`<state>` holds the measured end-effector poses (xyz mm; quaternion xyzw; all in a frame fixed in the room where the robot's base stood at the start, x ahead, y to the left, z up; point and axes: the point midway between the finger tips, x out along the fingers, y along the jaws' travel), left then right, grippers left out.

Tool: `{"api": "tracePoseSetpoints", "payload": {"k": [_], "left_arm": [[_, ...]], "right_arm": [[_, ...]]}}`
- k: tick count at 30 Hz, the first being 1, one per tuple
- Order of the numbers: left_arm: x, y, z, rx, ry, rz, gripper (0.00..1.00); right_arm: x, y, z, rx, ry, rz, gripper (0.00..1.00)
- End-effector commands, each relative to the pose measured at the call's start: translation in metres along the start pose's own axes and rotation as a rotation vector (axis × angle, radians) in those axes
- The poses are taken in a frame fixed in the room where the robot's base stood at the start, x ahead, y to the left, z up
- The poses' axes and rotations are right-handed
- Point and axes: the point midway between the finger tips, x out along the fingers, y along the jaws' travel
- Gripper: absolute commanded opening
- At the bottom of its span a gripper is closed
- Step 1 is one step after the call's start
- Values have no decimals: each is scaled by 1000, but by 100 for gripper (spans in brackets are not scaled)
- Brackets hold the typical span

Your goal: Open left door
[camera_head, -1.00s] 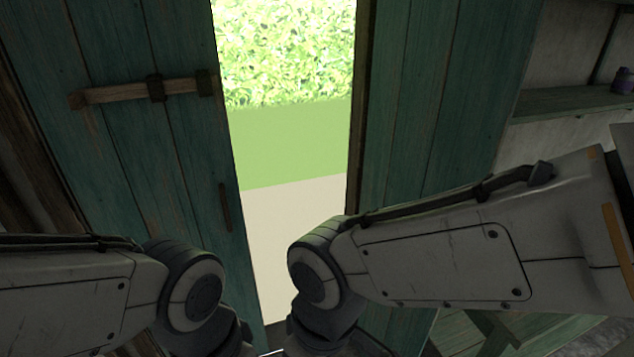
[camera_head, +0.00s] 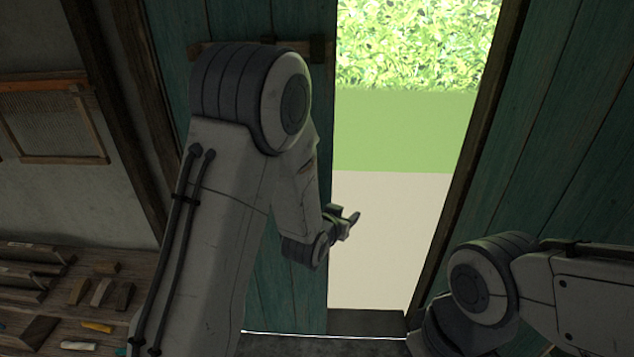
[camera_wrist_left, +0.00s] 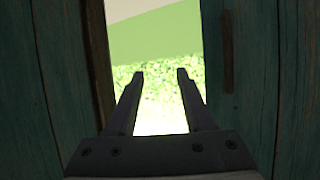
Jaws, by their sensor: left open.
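The left door (camera_head: 285,290) is teal planks and stands left of a bright gap; my left arm covers much of it. Its wooden latch bar (camera_head: 295,46) shows partly behind my arm near the top. My left gripper (camera_head: 352,220) is open and empty, at the door's free edge and in front of the gap. In the left wrist view its two fingers (camera_wrist_left: 160,74) are apart, with the gap between and beyond them. The door's dark vertical handle (camera_wrist_left: 228,50) is to the right of the fingers there, apart from them. My right gripper is out of view.
The right door (camera_head: 560,130) stands across the gap, with my right arm in front of its lower part. A workbench (camera_head: 60,300) with several small wooden pieces is at the lower left. A wooden frame (camera_head: 50,120) hangs on the wall above it.

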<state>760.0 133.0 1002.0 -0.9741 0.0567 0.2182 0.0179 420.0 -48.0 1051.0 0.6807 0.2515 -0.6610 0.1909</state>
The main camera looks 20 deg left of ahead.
Motion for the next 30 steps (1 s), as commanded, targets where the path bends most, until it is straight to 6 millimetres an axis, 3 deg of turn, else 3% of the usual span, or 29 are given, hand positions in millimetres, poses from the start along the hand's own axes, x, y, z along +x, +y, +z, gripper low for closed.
{"api": "tracePoseSetpoints", "payload": {"k": [1, 3, 9, 17, 30], "left_arm": [[10, -23, 8, -17, 59, -39, 52], [14, -48, 7, -32, 161, -81, 52], [10, -97, 7, -52, 366, -167, 52], [13, -113, -1, -54, 442, -195, 52], [80, -127, -33, -54, 440, -194, 52]], "right_arm": [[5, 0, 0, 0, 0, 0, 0], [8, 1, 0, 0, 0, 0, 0], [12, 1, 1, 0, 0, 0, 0], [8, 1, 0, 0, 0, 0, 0], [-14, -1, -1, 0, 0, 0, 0]]}}
